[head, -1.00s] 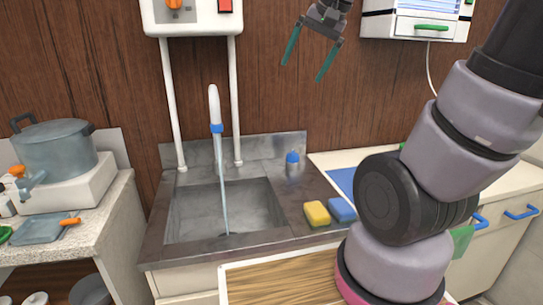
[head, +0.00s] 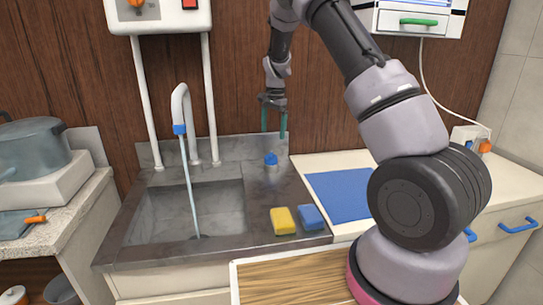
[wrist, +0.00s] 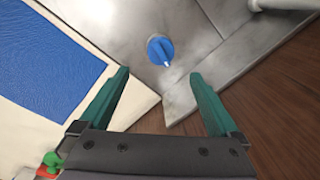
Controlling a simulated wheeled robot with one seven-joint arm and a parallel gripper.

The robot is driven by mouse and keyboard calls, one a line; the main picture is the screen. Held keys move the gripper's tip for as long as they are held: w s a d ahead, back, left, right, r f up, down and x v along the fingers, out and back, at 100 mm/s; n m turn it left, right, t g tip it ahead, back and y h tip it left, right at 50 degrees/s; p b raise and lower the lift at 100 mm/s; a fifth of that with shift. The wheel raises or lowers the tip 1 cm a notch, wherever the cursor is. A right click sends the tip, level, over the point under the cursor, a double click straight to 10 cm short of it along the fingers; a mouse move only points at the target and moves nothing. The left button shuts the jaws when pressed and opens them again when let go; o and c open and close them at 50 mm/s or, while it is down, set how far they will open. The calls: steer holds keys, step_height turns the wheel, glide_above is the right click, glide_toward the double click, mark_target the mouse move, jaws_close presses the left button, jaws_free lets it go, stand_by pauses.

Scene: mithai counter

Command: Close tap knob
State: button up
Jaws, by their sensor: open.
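The blue tap knob (head: 271,159) stands on the metal sink top, right of the basin and close to the back splash. In the wrist view the knob (wrist: 160,50) lies ahead of the fingertips, with a light pointer mark on it. The white tap (head: 182,105) with a blue collar runs a stream of water into the sink basin (head: 187,215). My gripper (head: 273,130) is above the knob, pointing down, its two green fingers apart. In the wrist view my gripper (wrist: 161,82) is open and empty, not touching the knob.
A yellow sponge (head: 283,221) and a blue sponge (head: 311,217) lie in front of the knob. A blue mat (head: 338,194) lies on the white counter to the right. The wooden wall (head: 325,105) is close behind my gripper. A steel pot (head: 35,148) stands at the left.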

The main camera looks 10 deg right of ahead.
mark_target(271, 154)
steer(key=f, duration=1.1)
steer(key=shift+w+a+f, duration=0.1)
steer(key=shift+w+a, duration=0.25)
